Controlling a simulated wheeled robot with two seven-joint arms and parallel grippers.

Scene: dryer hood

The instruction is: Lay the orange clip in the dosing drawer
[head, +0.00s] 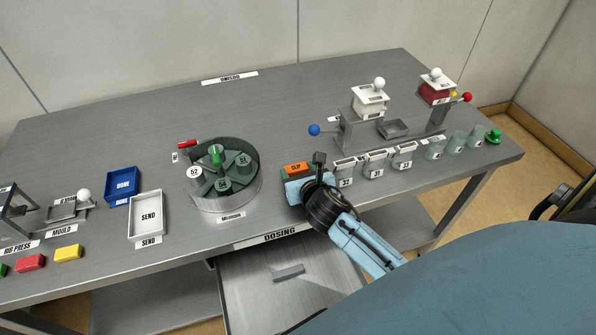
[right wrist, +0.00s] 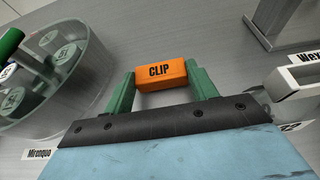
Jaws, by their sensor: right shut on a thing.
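The orange clip (right wrist: 160,74), a small block labelled CLIP, is held between the two green fingers of my right gripper (right wrist: 160,80). In the head view the clip (head: 296,169) shows at the tip of the right gripper (head: 297,176), over the table's front part, right of the round green carousel. I cannot tell whether the clip touches the table. The dosing drawer (head: 260,300) is below the table edge under the DOSING label, pulled out, with a small grey handle-like piece (head: 289,272) in it. My left gripper is not in view.
The round carousel (head: 226,203) with several numbered jars stands left of the right gripper. White-rimmed cups (head: 345,162) stand close on its right. A white SEND tray (head: 146,228) and a blue DONE tray (head: 122,184) lie further left. The table's back middle is clear.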

